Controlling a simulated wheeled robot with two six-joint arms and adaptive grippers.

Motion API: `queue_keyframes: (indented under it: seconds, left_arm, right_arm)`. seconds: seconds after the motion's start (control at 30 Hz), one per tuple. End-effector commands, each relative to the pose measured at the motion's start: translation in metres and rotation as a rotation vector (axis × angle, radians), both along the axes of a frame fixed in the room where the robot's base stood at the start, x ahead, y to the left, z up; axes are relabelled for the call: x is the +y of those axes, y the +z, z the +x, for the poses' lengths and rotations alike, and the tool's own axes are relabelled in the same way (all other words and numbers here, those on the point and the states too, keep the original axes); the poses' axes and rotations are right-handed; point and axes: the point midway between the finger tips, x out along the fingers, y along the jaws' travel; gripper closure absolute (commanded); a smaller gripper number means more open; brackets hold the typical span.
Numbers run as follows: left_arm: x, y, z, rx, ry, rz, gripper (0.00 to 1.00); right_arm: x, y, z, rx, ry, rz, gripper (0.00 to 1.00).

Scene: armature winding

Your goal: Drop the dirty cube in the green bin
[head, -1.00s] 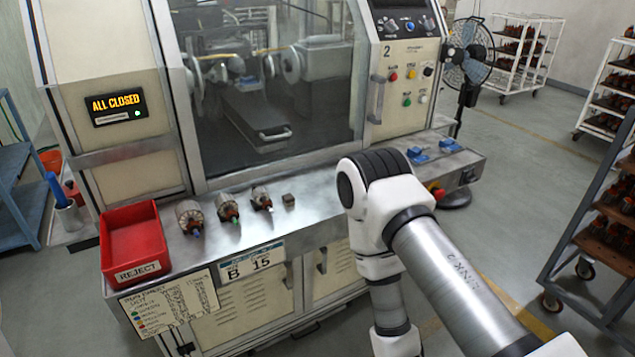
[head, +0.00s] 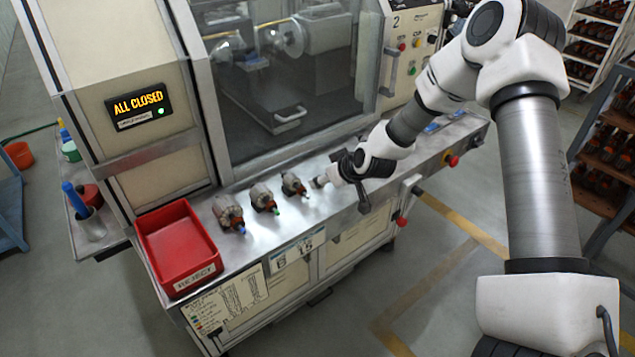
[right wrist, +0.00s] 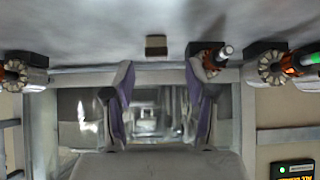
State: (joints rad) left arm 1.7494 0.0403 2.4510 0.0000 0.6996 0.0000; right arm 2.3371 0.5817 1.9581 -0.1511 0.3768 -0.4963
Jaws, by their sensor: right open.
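A small brown cube (right wrist: 156,45) sits on the grey metal ledge in the right wrist view, ahead of my fingertips and roughly centred between them. In the head view the cube (head: 320,182) is small and hard to make out at the tip of my right gripper. My right gripper (right wrist: 160,78) is open, with nothing between its fingers. In the head view it is low over the ledge, to the right of the armatures. No green bin is clearly in view. My left gripper is not in view.
Three armatures (head: 263,197) stand in a row on the ledge (head: 330,205), left of the cube. A red bin marked REJECT (head: 178,250) sits at the ledge's left end. The machine's glass door (head: 270,90) rises behind. A small green container (head: 70,152) stands at far left.

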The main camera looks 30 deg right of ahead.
Motion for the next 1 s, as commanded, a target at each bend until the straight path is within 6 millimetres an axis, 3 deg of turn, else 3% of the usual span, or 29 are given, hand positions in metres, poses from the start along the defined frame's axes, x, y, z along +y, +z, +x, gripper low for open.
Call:
queue_keyframes:
  seconds: [0.13,0.37,0.4,0.57,1.0]
  left_arm:
    - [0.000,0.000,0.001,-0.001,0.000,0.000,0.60]
    - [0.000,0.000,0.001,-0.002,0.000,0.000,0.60]
    - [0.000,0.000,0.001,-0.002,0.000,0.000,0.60]
    - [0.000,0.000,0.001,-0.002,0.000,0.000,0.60]
    - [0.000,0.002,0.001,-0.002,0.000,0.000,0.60]
  right_arm:
    - [0.001,-0.017,0.016,0.002,0.000,-0.003,0.44]
    - [0.001,-0.019,0.018,0.001,-0.001,0.001,0.44]
    - [0.001,-0.019,0.018,0.001,-0.001,0.001,0.56]
    - [0.001,-0.019,0.018,0.001,-0.001,0.001,0.84]
    - [0.002,-0.016,0.018,0.002,0.000,0.000,0.87]
